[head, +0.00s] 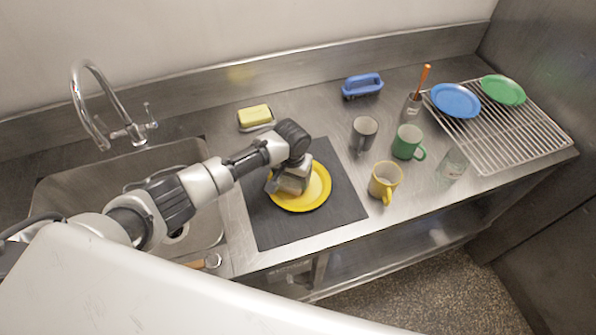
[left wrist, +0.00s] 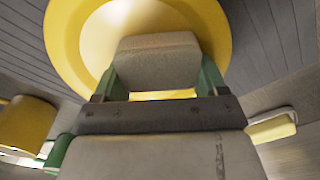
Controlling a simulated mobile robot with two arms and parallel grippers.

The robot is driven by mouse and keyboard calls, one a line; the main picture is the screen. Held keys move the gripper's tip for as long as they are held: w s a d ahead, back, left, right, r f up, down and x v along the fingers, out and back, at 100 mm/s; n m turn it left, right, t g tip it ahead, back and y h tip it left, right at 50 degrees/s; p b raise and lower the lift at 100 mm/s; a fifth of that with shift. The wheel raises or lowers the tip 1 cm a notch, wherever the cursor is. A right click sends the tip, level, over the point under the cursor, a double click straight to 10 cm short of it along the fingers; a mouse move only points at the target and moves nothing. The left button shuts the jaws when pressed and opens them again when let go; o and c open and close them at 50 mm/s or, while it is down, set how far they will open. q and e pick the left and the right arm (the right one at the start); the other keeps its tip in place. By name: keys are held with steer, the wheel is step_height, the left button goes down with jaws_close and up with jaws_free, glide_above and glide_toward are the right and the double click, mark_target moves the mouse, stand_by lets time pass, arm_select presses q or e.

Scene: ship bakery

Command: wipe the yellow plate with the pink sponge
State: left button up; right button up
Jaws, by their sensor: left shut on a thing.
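The yellow plate (head: 318,196) lies on a dark mat on the steel counter. My left gripper (head: 292,186) is over the plate's left and middle part, pointing down. In the left wrist view, the left gripper (left wrist: 158,82) is shut on a block-shaped sponge (left wrist: 157,58), which looks greyish beige with a faint pink tint there. The yellow plate (left wrist: 222,30) shows behind and around the sponge. I cannot tell whether the sponge touches the plate. In the head view the gripper mostly hides the sponge. My right gripper is not in view.
The mat (head: 270,228) has bare room around the plate. A yellow mug (head: 384,182), grey mug (head: 364,132), green mug (head: 407,142) and glass (head: 452,165) stand to the right. The sink (head: 85,190) is left.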

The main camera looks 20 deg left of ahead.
arm_select(q)
step_height(320, 180, up, 2)
steer(key=shift+r+p, duration=0.1)
steer(key=shift+p, duration=1.15)
step_height(320, 180, up, 2)
steer(key=shift+r+p, duration=0.1)
steer(key=shift+p, duration=0.35)
steer(key=shift+r, duration=0.75)
steer(key=shift+r, duration=0.1)
steer(key=shift+r, duration=1.4)
steer(key=shift+f, duration=0.1)
